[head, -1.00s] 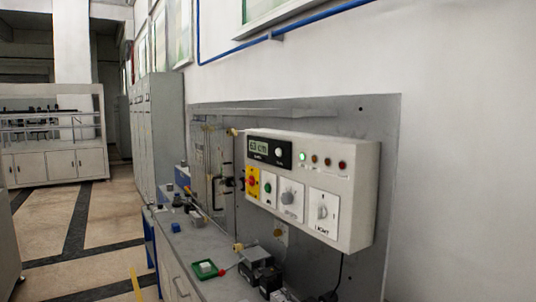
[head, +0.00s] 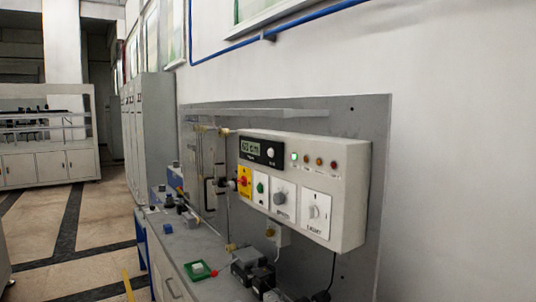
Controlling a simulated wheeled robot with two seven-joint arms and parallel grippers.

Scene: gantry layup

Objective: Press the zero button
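A pale grey control box (head: 348,205) is mounted on a grey back panel above the bench. At its upper left is a black display unit (head: 261,141) with a lit readout (head: 250,148) in cm; its digits are too small to read surely. A round white button (head: 270,153) sits on the black unit, right of the readout. The tiny label under it is not clearly legible, so I cannot confirm that it is the zero button. Neither of my grippers is in view, and nothing covers the button.
Below are a yellow plate with a red knob (head: 244,181), a green button (head: 260,188), a grey knob (head: 279,197) and a white light switch (head: 315,212). The bench holds a green tray (head: 200,271) and dark blocks (head: 250,268). Open floor lies left.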

